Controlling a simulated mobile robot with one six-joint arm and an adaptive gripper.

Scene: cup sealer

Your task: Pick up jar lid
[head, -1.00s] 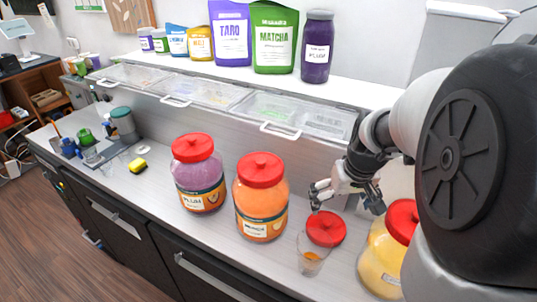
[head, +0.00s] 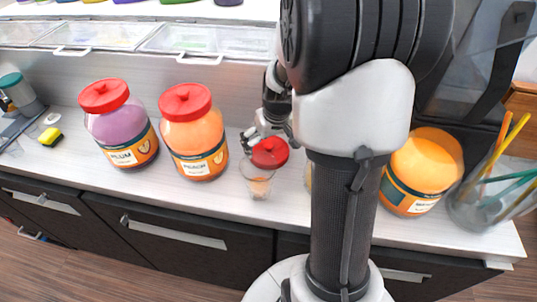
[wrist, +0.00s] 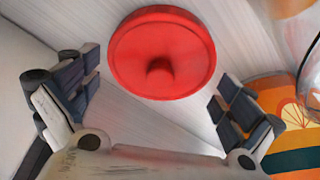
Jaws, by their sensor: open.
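The red jar lid (head: 269,152) is round with a small knob on top. It lies on the counter behind a clear cup (head: 258,183) holding a little orange content. In the wrist view the lid (wrist: 162,52) shows whole, knob up, beyond and between my spread fingers. My gripper (wrist: 156,84) is open and empty, with no visible contact with the lid. In the head view my gripper (head: 262,138) is just behind the lid, partly hidden by my own arm.
A purple plum jar (head: 120,128) and an orange peach jar (head: 194,135), both red-lidded, stand left. Clear bin covers (head: 200,40) line the back.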

